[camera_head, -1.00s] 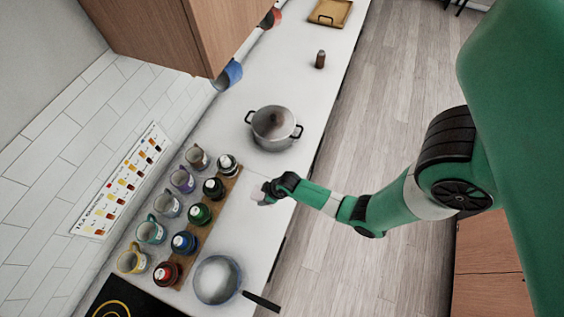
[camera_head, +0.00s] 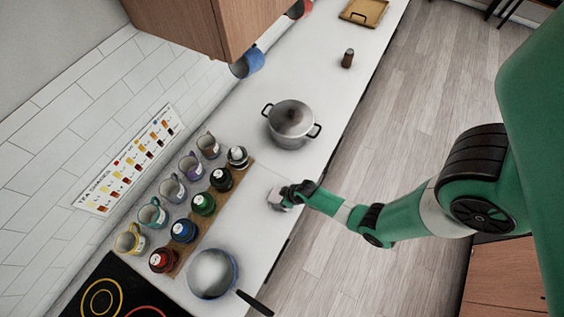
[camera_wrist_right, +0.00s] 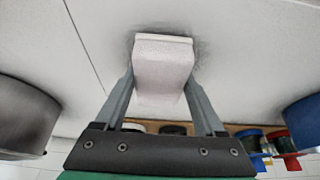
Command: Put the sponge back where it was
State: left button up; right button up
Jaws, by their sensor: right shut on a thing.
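The sponge (camera_wrist_right: 162,70) is a pale pinkish-white block in the right wrist view. My right gripper (camera_wrist_right: 160,92) is shut on it, with one finger along each side. The far end of the sponge is at or very near the white counter, with a dark shadow around it; I cannot tell if it touches. In the head view, my right gripper (camera_head: 284,197) is low over the counter, right of the wooden strip with jars, with the small pale sponge (camera_head: 275,200) at its tip. My left gripper is not in view.
A black hob (camera_head: 85,300) is at bottom left.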

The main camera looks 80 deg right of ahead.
jog(key=shift+f, duration=0.1)
jog(key=shift+f, duration=0.2)
jog(key=o, duration=1.4)
jog(key=shift+r, duration=0.35)
jog(key=p+v, duration=0.2)
jog(key=v, duration=0.5)
jog(key=shift+s+r+p, duration=0.1)
jog(key=shift+s+p, duration=0.05)
jog(key=shift+p, duration=0.2)
